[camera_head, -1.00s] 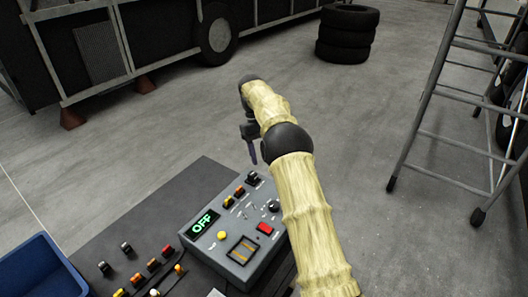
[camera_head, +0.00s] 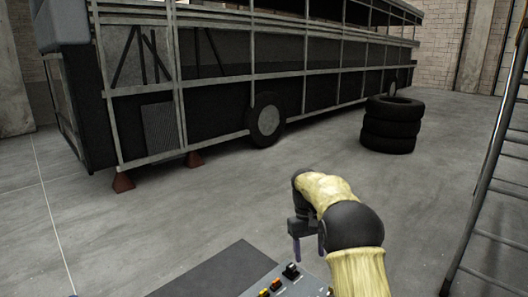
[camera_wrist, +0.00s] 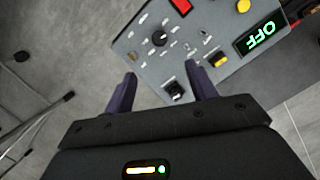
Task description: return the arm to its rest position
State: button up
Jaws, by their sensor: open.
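My arm, in a pale yellow sleeve with black joints, reaches in from the lower right of the head view. My gripper (camera_head: 308,252) hangs at its end, with its fingers pointing down near the grey control box (camera_head: 305,283). In the wrist view, my gripper (camera_wrist: 162,92) is open, with two dark purple fingers apart and nothing between them. The control box (camera_wrist: 200,55) lies beyond the fingertips there. Its display (camera_wrist: 262,35) reads OFF in green. Most of the box is cut off at the bottom of the head view. I cannot tell whether the fingers touch it.
A dark bench top (camera_head: 215,272) lies beside the box. A stripped coach frame (camera_head: 220,85) stands behind, on red stands (camera_head: 122,182). Stacked tyres (camera_head: 391,125) are at the right, and a metal ladder (camera_head: 490,185) is at the right edge. The floor between is clear.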

jog(key=s+d+f+m+t, duration=0.1)
jog(key=s+t, duration=0.1)
jog(key=s, duration=1.1)
jog(key=s+f+m+t+y, duration=0.1)
jog(key=s+f+m+t, duration=0.1)
jog(key=s, duration=1.2)
jog(key=shift+s+d+t, duration=0.15)
jog(key=shift+d+t, duration=0.25)
jog(key=shift+t, duration=0.2)
